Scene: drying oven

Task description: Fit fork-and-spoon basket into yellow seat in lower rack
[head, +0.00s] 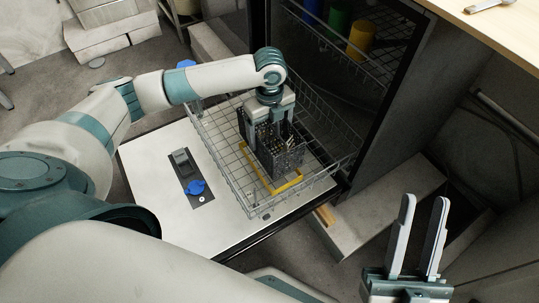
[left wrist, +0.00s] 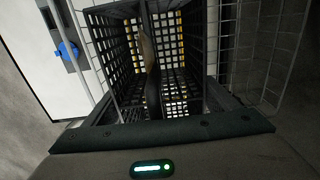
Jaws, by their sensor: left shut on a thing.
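The fork-and-spoon basket (head: 283,160) is a dark, perforated box, upright over the lower rack (head: 222,160). My left gripper (head: 270,108) is shut on its upper part from above. The yellow seat (head: 287,185) is a thin outline on the rack floor; its front and left edges show beside the basket's base, and the basket hides the rest. I cannot tell whether the base touches the rack. In the left wrist view the basket (left wrist: 118,60) fills the middle, with a long utensil inside and yellow showing through its holes. My right gripper (head: 424,199) is open and empty at lower right.
The rack lies over the open white door (head: 155,160), which has a blue-capped dispenser (head: 195,187). The upper rack (head: 340,50) holds blue, green and yellow cups (head: 361,38). A wooden counter (head: 500,30) is at upper right. The rack's left part is empty.

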